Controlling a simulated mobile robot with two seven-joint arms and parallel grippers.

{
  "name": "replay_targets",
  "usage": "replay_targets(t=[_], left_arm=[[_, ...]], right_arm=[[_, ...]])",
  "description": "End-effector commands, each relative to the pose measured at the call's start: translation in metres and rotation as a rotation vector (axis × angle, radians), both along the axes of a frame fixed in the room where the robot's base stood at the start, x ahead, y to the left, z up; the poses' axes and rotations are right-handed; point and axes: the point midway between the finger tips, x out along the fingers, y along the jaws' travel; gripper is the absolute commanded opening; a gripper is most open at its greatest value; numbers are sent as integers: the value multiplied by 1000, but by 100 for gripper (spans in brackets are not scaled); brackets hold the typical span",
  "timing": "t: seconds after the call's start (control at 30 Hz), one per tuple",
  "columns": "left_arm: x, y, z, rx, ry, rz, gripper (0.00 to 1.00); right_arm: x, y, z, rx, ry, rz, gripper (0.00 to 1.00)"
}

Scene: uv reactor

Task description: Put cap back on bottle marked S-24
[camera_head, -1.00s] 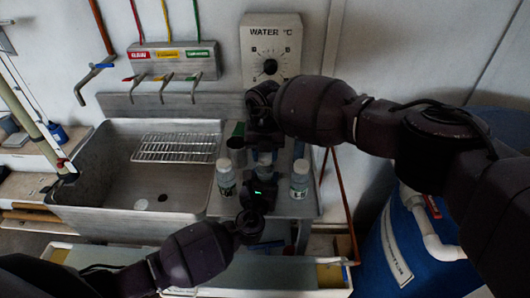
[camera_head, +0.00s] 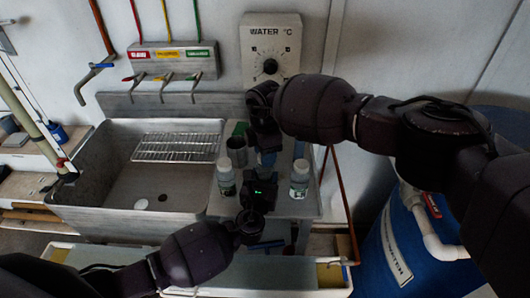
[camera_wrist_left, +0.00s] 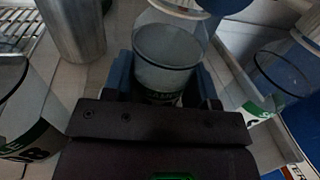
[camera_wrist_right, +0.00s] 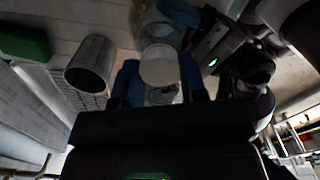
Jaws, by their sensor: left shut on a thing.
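My left gripper (camera_head: 262,190) is shut on a clear bottle (camera_wrist_left: 170,55), which stands upright between its blue fingers in the left wrist view. The bottle's green label is mostly hidden by the gripper, so its marking is not readable. My right gripper (camera_head: 266,150) points down from above, close over this bottle. In the right wrist view, a white round cap (camera_wrist_right: 159,68) shows between its blue fingers (camera_wrist_right: 160,85). I cannot tell whether the fingers press on the cap, or whether the cap touches the bottle.
A metal cup (camera_head: 237,150) stands behind. The sink (camera_head: 110,190) with a wire rack (camera_head: 178,147) is at left. A blue barrel (camera_head: 390,245) stands at right.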

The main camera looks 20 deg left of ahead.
Motion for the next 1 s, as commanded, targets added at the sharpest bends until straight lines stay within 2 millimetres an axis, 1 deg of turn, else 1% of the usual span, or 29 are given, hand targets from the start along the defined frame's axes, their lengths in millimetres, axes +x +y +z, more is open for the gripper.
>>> replay_targets(t=[0.03, 0.1, 0.2, 0.47, 0.57, 0.67, 0.73, 1.0], left_arm=[[0, 0, 0, 0, 0, 0, 0], [0, 0, 0, 0, 0, 0, 0], [0, 0, 0, 0, 0, 0, 0], [0, 0, 0, 0, 0, 0, 0], [0, 0, 0, 0, 0, 0, 0], [0, 0, 0, 0, 0, 0, 0], [0, 0, 0, 0, 0, 0, 0], [0, 0, 0, 0, 0, 0, 0]], right_arm=[[0, 0, 0, 0, 0, 0, 45], [0, 0, 0, 0, 0, 1, 56], [0, 0, 0, 0, 0, 2, 69], [0, 0, 1, 0, 0, 3, 69], [1, 0, 5, 0, -1, 3, 69], [1, 0, 17, 0, -2, 4, 69], [1, 0, 28, 0, -2, 4, 69], [1, 0, 80, 0, -3, 5, 69]])
